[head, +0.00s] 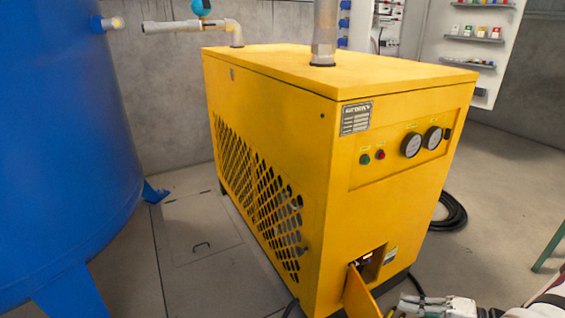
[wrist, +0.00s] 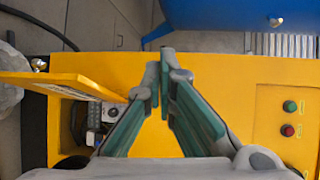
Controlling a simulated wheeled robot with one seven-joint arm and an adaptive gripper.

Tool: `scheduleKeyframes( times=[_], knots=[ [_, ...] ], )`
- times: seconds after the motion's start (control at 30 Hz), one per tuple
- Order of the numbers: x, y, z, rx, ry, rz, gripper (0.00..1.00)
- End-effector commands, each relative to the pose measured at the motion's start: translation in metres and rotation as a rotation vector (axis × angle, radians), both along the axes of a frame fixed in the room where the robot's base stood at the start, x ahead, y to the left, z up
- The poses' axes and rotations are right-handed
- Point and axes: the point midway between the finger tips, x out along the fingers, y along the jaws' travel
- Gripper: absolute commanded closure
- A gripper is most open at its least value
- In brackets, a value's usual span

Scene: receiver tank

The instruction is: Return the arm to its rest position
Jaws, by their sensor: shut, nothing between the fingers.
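My gripper (wrist: 164,68) is in the middle of the wrist view, its fingers drawn together at the tips with nothing between them. It is in front of the yellow cabinet (head: 270,160), whose panel fills much of the wrist view. A small yellow door (head: 360,296) low on the cabinet front stands open, and it also shows at the left of the wrist view (wrist: 65,85). Behind it is a recess (wrist: 93,120) with small fittings. In the head view, part of my arm shows at the lower right, and the fingertips are hard to make out.
A large blue tank (head: 60,140) stands at the left. Pipes (head: 185,27) run above the cabinet. A black hose (head: 452,212) lies coiled on the floor at the right. A green leg (head: 548,250) shows at the right edge. Open floor lies right of the cabinet.

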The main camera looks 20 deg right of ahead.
Motion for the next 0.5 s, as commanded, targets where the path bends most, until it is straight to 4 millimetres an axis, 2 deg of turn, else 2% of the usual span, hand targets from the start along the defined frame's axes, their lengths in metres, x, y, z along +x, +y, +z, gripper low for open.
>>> scheduleKeyframes(
  times=[0.03,0.2,0.5],
  knots=[
    [0.009,0.005,0.018,-0.018,0.024,0.064,1.00],
    [0.029,0.031,0.068,-0.062,0.119,0.251,1.00],
    [0.051,0.091,0.150,-0.188,0.299,0.535,1.00]
  ],
)
